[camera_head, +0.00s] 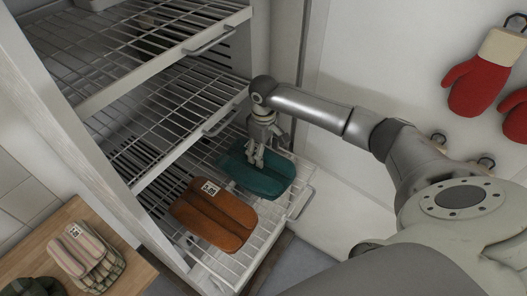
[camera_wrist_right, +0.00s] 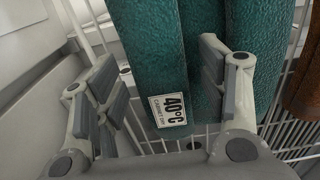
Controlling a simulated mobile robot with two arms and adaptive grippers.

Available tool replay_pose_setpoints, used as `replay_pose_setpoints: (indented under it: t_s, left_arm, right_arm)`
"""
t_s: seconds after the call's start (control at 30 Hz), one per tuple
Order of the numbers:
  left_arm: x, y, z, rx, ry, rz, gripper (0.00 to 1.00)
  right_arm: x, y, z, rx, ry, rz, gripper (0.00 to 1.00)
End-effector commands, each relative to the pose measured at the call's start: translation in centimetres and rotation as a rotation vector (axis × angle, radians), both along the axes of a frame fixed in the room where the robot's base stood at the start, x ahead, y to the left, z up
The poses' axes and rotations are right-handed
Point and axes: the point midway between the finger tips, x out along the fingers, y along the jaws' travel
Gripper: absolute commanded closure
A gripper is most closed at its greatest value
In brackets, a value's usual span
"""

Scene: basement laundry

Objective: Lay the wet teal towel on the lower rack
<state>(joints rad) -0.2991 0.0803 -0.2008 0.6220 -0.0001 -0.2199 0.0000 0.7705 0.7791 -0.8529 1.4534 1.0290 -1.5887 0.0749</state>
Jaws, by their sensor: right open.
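The teal towel (camera_head: 270,181) lies folded and flat on the lowest wire rack (camera_head: 247,255), in the rack's right part. My left gripper is not in view.
An orange-brown towel (camera_head: 213,216) lies on the same rack, left of the teal one. Wire shelves (camera_head: 178,107) rise above in the white cabinet. A wooden table (camera_head: 72,216) at lower left holds striped folded cloth (camera_head: 86,257). Red mitts (camera_head: 482,84) hang at right.

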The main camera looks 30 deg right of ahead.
Motion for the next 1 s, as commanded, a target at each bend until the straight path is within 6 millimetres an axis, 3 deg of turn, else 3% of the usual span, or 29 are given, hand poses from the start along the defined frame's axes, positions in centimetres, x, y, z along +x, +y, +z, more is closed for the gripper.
replay_pose_setpoints:
  t_s: [0.5, 0.7, 1.0]
  left_arm:
    - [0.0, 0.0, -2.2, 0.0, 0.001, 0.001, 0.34]
    - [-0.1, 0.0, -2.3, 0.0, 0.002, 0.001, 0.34]
    - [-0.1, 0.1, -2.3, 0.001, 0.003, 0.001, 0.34]
  right_arm:
    - [0.1, 0.0, 9.9, 0.002, -0.005, 0.0, 0.34]
    - [0.1, 0.0, 11.5, 0.002, -0.001, 0.0, 0.34]
    - [0.0, 0.0, 11.6, 0.001, -0.001, 0.0, 0.34]
